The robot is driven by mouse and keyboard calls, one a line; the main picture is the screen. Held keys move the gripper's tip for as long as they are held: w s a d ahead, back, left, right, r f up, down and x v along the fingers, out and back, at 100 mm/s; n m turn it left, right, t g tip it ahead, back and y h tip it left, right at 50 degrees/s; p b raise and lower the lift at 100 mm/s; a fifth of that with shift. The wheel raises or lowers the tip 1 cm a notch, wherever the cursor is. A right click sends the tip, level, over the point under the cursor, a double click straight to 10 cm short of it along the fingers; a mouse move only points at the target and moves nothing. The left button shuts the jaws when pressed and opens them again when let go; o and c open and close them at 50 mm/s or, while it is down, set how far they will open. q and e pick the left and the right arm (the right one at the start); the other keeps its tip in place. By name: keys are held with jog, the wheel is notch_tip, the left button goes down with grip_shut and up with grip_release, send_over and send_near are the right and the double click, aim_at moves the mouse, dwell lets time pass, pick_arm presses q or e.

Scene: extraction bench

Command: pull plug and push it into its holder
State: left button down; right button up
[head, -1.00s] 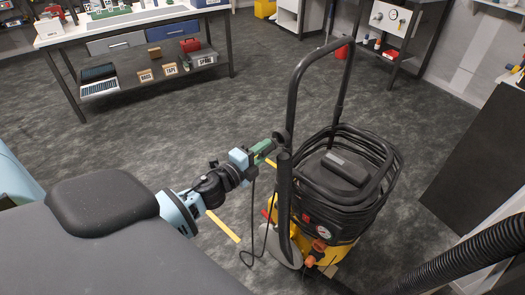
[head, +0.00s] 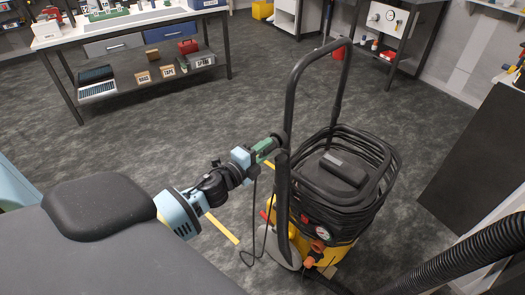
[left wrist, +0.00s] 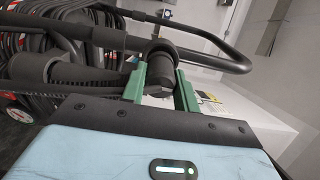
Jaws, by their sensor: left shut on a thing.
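My left gripper (head: 266,146) is beside the upright of the black handle on the yellow and black extractor (head: 345,190). In the left wrist view, its two green fingers (left wrist: 160,88) are shut on a dark cylindrical plug (left wrist: 160,66). A thin black cable (head: 253,205) hangs below the gripper and loops near the floor towards the extractor's base. The plug's far end meets dark parts at the handle; I cannot tell whether it is seated in a holder there. My right gripper is not in view.
The black handle (head: 294,85) rises beside the gripper, and coiled black hose (head: 380,150) wraps the extractor's top. A ribbed hose (head: 455,262) crosses the lower right. A workbench (head: 130,18) stands at the back left. Grey floor between is clear.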

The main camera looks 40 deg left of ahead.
aim_at(263, 153)
pick_arm(q)
jog(key=shift+w+d, duration=0.1)
jog(key=shift+w, duration=0.65)
jog(key=c, duration=1)
grip_release()
jog(key=shift+s, duration=0.1)
jog(key=s, duration=0.7)
jog(key=shift+s+a, duration=0.35)
jog(key=shift+a, duration=0.1)
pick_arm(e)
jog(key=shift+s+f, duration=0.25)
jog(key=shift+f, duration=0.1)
